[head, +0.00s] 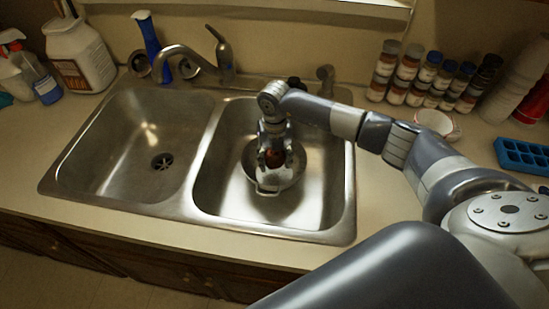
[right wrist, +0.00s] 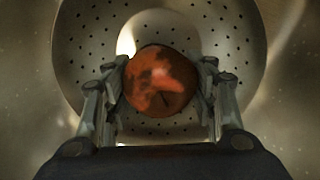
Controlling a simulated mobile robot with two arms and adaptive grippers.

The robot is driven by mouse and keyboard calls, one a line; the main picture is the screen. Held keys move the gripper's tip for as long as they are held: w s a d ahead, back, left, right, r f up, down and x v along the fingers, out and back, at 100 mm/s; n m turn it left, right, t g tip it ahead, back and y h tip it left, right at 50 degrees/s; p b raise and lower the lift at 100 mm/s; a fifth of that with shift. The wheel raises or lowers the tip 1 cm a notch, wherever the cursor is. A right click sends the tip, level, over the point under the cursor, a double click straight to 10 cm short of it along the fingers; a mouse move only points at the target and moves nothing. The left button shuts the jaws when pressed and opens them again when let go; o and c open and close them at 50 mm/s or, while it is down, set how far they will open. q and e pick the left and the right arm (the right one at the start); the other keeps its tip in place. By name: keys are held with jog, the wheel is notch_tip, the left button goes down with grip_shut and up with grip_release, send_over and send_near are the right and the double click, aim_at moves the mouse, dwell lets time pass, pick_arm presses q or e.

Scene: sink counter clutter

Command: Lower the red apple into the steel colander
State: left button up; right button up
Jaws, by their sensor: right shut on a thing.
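The steel colander (head: 269,187) stands in the right-hand sink basin, and its perforated inside fills much of the right wrist view (right wrist: 85,60). The red apple (right wrist: 160,82) is between the two fingers of my right gripper (right wrist: 160,90), which is shut on it. In the head view the apple (head: 273,156) shows small and dark below my right gripper (head: 272,158), over the colander's bowl. In the right wrist view the colander's holes surround the apple. I cannot tell whether the apple touches the colander's bottom. My left gripper is not in view.
The left basin (head: 125,140) is empty. The faucet (head: 185,62) rises behind the basins. Spice jars (head: 430,78), a cup (head: 438,124) and a blue ice tray (head: 522,156) stand at the right; a white jug (head: 80,55) and spray bottles stand at the left.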

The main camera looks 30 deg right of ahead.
aim_at(275, 153)
jog(key=shift+f+b, duration=1.6)
jog(key=shift+f, duration=0.5)
dwell(0.8)
dwell(0.3)
jog(key=o, duration=1.2)
notch_tip(275, 153, up, 12)
jog(key=shift+r, duration=0.1)
